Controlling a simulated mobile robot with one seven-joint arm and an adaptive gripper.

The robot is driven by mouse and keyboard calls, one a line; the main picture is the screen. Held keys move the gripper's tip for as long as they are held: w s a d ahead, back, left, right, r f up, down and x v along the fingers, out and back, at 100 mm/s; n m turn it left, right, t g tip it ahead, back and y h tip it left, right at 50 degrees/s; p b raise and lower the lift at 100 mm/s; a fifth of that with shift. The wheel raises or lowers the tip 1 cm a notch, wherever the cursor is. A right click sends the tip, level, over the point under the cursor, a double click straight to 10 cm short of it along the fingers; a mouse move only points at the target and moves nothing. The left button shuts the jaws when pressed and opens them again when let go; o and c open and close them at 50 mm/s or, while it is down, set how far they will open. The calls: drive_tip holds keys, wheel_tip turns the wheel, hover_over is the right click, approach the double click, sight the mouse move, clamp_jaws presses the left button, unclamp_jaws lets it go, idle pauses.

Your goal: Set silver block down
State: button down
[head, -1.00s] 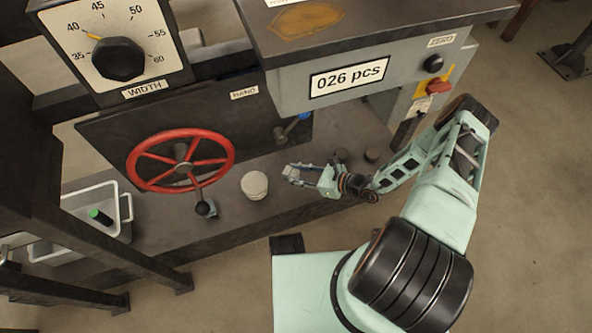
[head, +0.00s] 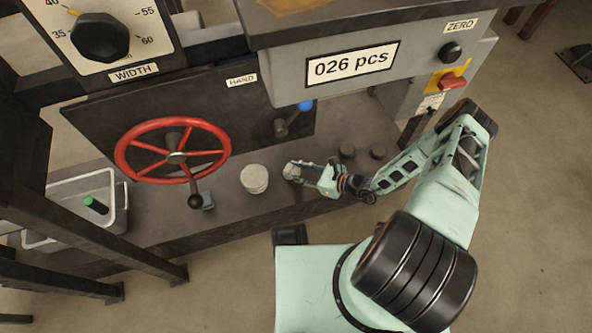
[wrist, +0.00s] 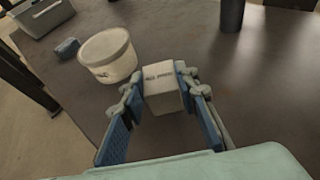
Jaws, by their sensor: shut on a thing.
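The silver block (wrist: 163,83) is a small pale box with dark lettering on its top. In the wrist view it sits between the blue fingertips of my gripper (wrist: 160,97), which is shut on it. In the head view my gripper (head: 296,172) is low over the dark bench, right of a white tub. The block (head: 292,170) shows there only as a small pale shape at the fingertips. I cannot tell whether its underside touches the bench (head: 230,222).
The white tub (head: 254,179) stands just left of my gripper. A grey bin (head: 50,213) is at the left. Bare bench lies in front of the tub.

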drive_tip(key=c, duration=1.5)
unclamp_jaws()
drive_tip(key=shift+f, duration=0.1)
drive_tip(key=shift+r+p, duration=0.35)
drive_tip(key=p+v, duration=0.2)
drive_tip(key=v, duration=0.9)
drive_tip(key=shift+f, duration=0.1)
drive_tip(key=shift+s+d+p, duration=0.2)
drive_tip(key=shift+d+p, duration=0.1)
drive_tip(key=shift+d, duration=0.15)
